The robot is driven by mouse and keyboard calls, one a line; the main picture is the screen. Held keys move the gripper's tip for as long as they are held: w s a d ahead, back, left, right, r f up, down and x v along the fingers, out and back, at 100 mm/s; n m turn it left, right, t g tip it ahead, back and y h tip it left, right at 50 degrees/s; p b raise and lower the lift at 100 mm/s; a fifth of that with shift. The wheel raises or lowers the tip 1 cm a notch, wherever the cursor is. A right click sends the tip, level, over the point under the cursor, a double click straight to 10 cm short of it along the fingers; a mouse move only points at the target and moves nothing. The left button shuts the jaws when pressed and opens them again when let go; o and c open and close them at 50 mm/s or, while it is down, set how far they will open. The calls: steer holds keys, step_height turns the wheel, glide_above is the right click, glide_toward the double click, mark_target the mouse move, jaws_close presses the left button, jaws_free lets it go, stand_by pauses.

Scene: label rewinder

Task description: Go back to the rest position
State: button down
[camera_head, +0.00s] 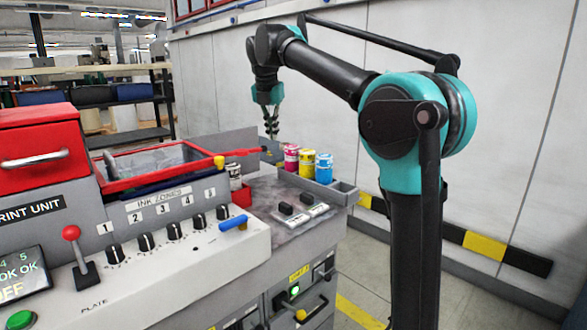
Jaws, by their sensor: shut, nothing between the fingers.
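My gripper (271,124) is at the end of my teal and black arm, in the upper middle of the camera_head view. It points down, and its dark fingers are shut with nothing between them. It hangs in front of the pale wall panel, apart from the machine as far as I can see. Below and to its right, pink (291,158), yellow (307,163) and blue (324,167) ink cans stand in a grey tray (345,187) on the machine's right end.
The print unit's console (190,262) has knobs, a red-topped lever (80,250) and a blue handle (233,223). A red-rimmed tray (150,180) and red drawer (38,145) stand behind it. A pale wall (500,130) is close behind my arm. Floor shows at the lower right.

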steer(key=s+d+f+m, duration=0.4)
steer(key=d+f+m, duration=0.4)
steer(key=f, duration=0.2)
steer(key=s+d+f+m, duration=0.4)
steer(key=d+f+m, duration=0.4)
steer(key=f, duration=0.3)
steer(key=s+d+f+m, duration=0.4)
steer(key=s+f+m, duration=0.4)
steer(key=s+f, duration=0.2)
steer(key=s+d+f+m, duration=0.5)
steer(key=s+f+m, duration=0.3)
steer(key=s+f, duration=0.2)
steer(key=shift+s+d+f+m+t+y, duration=0.2)
steer(key=shift+s+f+m+t+y, duration=0.15)
steer(key=shift+s, duration=0.65)
